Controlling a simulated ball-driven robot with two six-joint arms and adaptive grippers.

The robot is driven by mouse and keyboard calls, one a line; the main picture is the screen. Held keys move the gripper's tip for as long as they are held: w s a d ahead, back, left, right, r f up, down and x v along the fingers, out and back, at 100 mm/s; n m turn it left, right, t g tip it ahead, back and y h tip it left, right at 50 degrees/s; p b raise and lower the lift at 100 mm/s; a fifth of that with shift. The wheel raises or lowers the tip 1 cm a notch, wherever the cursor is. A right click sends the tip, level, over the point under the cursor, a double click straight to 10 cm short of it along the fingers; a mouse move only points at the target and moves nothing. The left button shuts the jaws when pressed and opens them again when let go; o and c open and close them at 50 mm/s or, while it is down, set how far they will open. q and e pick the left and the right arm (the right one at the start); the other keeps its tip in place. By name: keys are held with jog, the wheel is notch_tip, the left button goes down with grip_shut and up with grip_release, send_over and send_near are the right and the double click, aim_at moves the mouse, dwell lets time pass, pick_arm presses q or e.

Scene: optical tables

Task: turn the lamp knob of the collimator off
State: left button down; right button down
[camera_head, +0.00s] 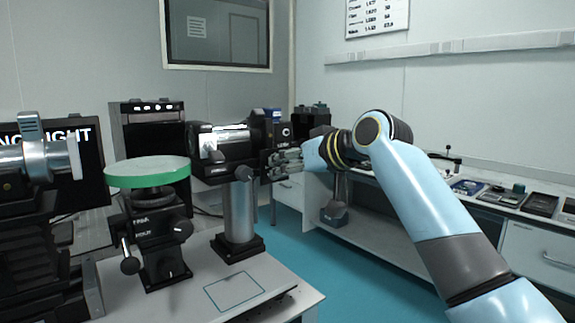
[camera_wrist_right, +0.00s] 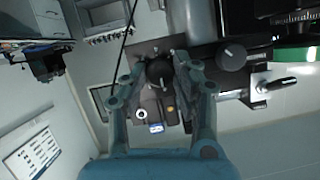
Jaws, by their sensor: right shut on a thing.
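The collimator (camera_head: 232,142) is a dark horizontal barrel with a silver section, clamped on a silver post at the middle of the head view. My right gripper (camera_head: 279,161) reaches its right end from the right. In the right wrist view, a round black knob (camera_wrist_right: 159,72) with a pale mark stands between the fingertips of my right gripper (camera_wrist_right: 161,78), which is shut on it. The fingers hide the knob in the head view. The knob's exact setting is hard to read. My left gripper is not in view.
A green-rimmed round stage (camera_head: 147,181) stands left of the collimator, with a silver-and-black instrument (camera_head: 40,160) further left. A second dark knob (camera_wrist_right: 232,55) is close beside the gripper. The front of the optical table (camera_head: 205,290) is bare. A side bench (camera_head: 515,198) holds small items.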

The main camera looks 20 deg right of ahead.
jog(key=shift+f, duration=0.15)
jog(key=c, duration=1)
grip_release()
jog(key=v, duration=1.2)
